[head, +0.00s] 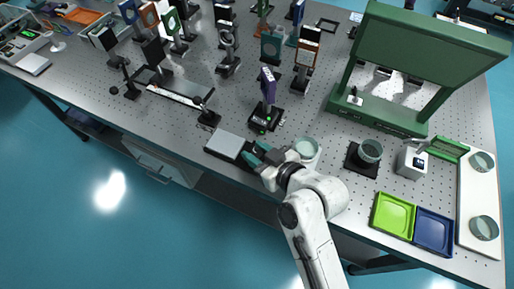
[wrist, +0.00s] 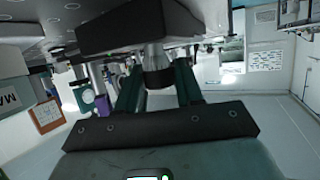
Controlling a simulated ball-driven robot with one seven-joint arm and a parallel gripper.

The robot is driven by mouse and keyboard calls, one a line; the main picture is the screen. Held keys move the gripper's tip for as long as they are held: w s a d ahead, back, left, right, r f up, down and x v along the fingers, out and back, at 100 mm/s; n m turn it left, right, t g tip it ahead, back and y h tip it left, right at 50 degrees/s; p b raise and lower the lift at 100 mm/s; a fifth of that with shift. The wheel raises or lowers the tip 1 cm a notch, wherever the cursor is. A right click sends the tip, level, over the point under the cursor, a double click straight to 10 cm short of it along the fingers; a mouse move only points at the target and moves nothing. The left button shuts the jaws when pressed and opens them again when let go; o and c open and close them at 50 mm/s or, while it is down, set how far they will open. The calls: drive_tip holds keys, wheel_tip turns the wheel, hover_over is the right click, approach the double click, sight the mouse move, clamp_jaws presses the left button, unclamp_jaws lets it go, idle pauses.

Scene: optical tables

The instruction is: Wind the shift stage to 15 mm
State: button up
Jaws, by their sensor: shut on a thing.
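The shift stage is a low dark block with a silver top plate (head: 226,145), near the table's front edge in the head view. My gripper (head: 253,153) reaches its right side, with teal fingers. In the wrist view the stage's dark body (wrist: 125,30) fills the upper middle. A short silver shaft and a dark knob (wrist: 158,76) stick out from it. My gripper (wrist: 158,90) is shut on the knob, one finger on each side. I cannot read any scale or position value on the stage.
A pale round dish (head: 306,149) is right beside my wrist. Green (head: 393,216) and blue (head: 433,231) trays lie at the front right. A green frame (head: 425,60) stands at the back right.

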drive_tip(key=shift+m+t+h+p, duration=1)
drive_tip(key=shift+m+h, duration=0.4)
drive_tip(key=shift+m+t+h, duration=0.3)
drive_tip(key=shift+m, duration=0.1)
drive_tip(key=o, duration=1)
drive_tip(key=shift+c, duration=0.2)
drive_tip(key=shift+s, duration=0.1)
drive_tip(key=v, duration=1)
drive_tip(key=shift+s+d+b, duration=0.2)
drive_tip(key=shift+s+b, duration=0.05)
drive_tip(key=shift+b, duration=0.05)
drive_tip(key=shift+r, duration=0.1)
